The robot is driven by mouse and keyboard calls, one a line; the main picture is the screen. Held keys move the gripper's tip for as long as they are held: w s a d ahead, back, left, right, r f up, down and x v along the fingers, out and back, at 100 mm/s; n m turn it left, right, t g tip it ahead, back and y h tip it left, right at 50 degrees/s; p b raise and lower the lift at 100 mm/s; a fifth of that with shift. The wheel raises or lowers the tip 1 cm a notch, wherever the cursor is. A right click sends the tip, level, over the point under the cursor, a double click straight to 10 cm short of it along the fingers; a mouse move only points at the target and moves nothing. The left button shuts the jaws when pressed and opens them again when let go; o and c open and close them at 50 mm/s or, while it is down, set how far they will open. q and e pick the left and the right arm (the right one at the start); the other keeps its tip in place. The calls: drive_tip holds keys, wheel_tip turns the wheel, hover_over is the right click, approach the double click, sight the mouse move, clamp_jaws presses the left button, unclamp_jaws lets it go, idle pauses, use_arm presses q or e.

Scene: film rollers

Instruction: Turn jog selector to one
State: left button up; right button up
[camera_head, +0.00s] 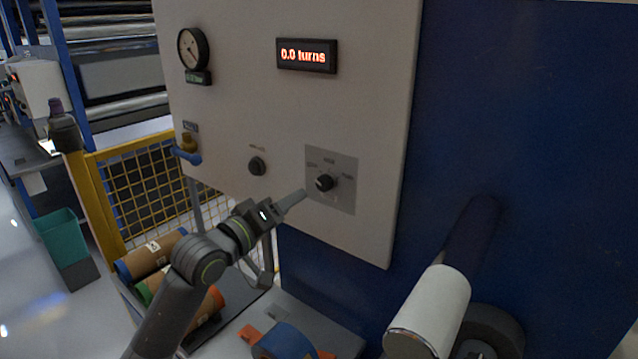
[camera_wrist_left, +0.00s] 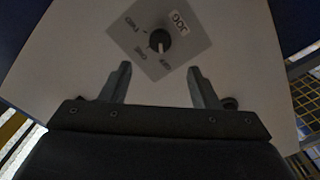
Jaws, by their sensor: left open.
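The jog selector is a small black knob (camera_head: 324,183) on a square grey plate (camera_head: 345,200) on the pale machine panel. It also shows in the left wrist view as a round black knob (camera_wrist_left: 159,40) on the tilted plate, with a "JOG" tag and small position words around it, one seeming to read "ONE". A light mark on the knob faces the gripper side in that view. My left gripper (camera_head: 300,197) is open and empty, just lower left of the knob. In the wrist view its two fingertips (camera_wrist_left: 160,70) lie either side below the knob, apart from it.
A second black knob (camera_head: 257,166) sits left on the panel (camera_head: 230,110). A gauge (camera_head: 193,48) and a display (camera_head: 307,55) reading "0.0 turns" are above. A white roller (camera_head: 430,310) juts out at lower right. Cardboard rolls (camera_head: 150,255) lie lower left.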

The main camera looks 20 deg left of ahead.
sight(320, 185)
use_arm(q)
drive_tip(key=p+x, duration=0.2)
drive_tip(key=x, duration=0.8)
drive_tip(key=shift+w+d, duration=0.1)
drive_tip(key=shift+w, duration=0.2)
drive_tip(key=c, duration=1)
